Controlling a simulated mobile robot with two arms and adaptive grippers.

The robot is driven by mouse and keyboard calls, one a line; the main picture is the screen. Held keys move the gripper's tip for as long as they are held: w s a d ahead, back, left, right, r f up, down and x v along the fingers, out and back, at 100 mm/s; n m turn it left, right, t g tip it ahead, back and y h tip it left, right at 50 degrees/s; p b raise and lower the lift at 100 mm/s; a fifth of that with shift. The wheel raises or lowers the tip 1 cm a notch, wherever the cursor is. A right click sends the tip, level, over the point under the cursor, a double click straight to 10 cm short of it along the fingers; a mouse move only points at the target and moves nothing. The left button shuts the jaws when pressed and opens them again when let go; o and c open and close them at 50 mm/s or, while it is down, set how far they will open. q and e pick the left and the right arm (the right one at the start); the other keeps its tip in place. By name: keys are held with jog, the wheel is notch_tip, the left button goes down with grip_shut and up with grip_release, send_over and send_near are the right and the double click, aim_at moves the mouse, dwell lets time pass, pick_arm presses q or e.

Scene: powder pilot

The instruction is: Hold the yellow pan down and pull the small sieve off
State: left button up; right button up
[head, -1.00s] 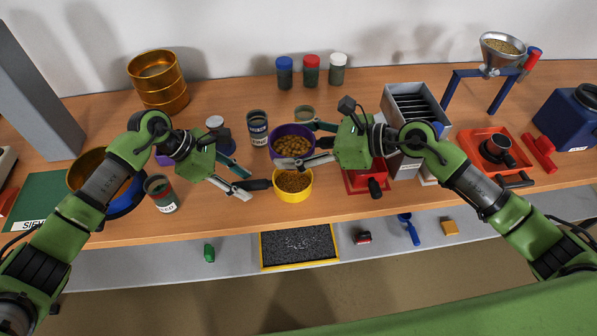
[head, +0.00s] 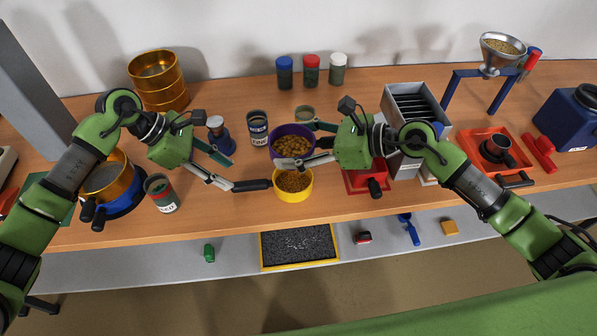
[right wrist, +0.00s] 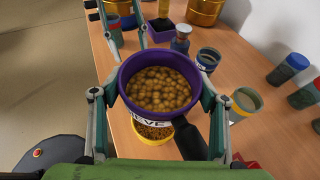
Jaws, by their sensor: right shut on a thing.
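The purple small sieve (head: 291,140), full of round brown pieces, is behind the yellow pan (head: 293,194) in the head view. In the right wrist view the sieve (right wrist: 160,90) partly covers the pan (right wrist: 152,140); I cannot tell whether they touch. My right gripper (head: 317,143) is shut on the sieve, a finger on either side of it. A black handle (right wrist: 190,140) reaches from the sieve towards my right wrist. The pan holds brown grains, and a black handle (head: 256,185) points left from it. My left gripper (head: 231,172) is open, its near fingertip by that handle's end.
A jar (head: 258,128) and a blue-based stamper (head: 218,135) stand behind my left gripper. A green-red jar (head: 161,194) and a brass bowl (head: 105,177) are further left. A red drawer box (head: 362,182) is right of the pan. The table's front edge runs just before the pan.

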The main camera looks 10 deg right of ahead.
pick_arm(q)
jog(key=v, duration=1.2)
dwell(0.4)
